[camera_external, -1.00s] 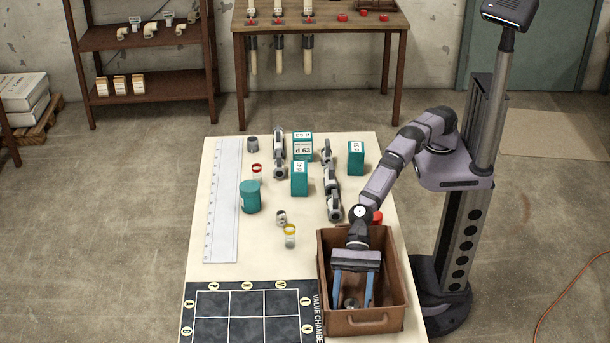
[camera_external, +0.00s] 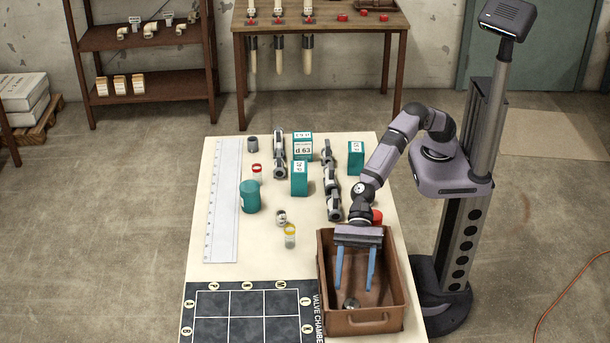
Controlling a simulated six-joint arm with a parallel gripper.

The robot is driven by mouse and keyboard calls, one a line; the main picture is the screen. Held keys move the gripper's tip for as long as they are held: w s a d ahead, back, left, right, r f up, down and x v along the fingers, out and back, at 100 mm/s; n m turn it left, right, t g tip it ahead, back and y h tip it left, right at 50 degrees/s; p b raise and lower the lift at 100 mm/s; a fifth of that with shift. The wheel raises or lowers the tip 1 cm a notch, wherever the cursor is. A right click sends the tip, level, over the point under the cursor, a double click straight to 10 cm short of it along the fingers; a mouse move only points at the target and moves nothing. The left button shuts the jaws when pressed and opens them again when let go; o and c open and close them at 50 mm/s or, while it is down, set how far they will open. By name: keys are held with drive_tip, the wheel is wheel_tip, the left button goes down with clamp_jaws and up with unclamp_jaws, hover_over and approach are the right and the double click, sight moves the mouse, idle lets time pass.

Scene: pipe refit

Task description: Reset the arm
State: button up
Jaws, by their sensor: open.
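My gripper (camera_external: 355,284) is open and points down over the brown box (camera_external: 362,319) at the front right of the table. Its two blue fingers are spread apart with nothing between them. A small round grey metal part (camera_external: 351,304) lies inside the box, below and in front of the fingertips. How far the fingertips are above the box floor is hard to tell.
On the white table (camera_external: 225,281) stand teal boxes (camera_external: 300,179), a teal canister (camera_external: 250,197), grey valve parts (camera_external: 333,185), a yellow-topped jar (camera_external: 290,236) and a red cap (camera_external: 377,217). A long ruler (camera_external: 223,200) lies left. A dark grid mat (camera_external: 247,313) lies at the front.

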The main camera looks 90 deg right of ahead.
drive_tip(key=shift+s+d+r, duration=0.1)
drive_tip(key=shift+d, duration=0.25)
idle(0.3)
drive_tip(key=shift+d+r, duration=0.2)
drive_tip(key=shift+r, duration=0.05)
drive_tip(key=w+d+r+n+h+p, duration=0.1)
drive_tip(key=d+r+n+h+p, duration=0.25)
drive_tip(key=d, duration=0.55)
drive_tip(key=w+d+r+n+p, duration=0.1)
drive_tip(key=d+r+n+p, duration=0.25)
drive_tip(key=d+p, duration=0.45)
drive_tip(key=w+d+r+n+h+p, duration=0.15)
drive_tip(key=d+r+p, duration=0.25)
drive_tip(key=d, duration=0.6)
drive_tip(key=s+d+r+n+g+h+p, duration=0.1)
drive_tip(key=s+d+r+n+h+p, duration=0.1)
drive_tip(key=d, duration=0.9)
drive_tip(key=s+d+r+n+h+p, duration=0.3)
drive_tip(key=s+d+n+p, duration=0.3)
drive_tip(key=s+d+p, duration=0.3)
drive_tip(key=s+d+r+n+g+h+p, duration=0.1)
drive_tip(key=s+d+r+n+h+p, duration=0.2)
drive_tip(key=s+d, duration=0.6)
drive_tip(key=d+r+n+p, duration=0.1)
drive_tip(key=d+p, duration=0.1)
drive_tip(key=d, duration=0.3)
drive_tip(key=shift+s+d+g, duration=0.15)
drive_tip(key=shift+d+g, duration=0.15)
drive_tip(key=shift+d, duration=0.05)
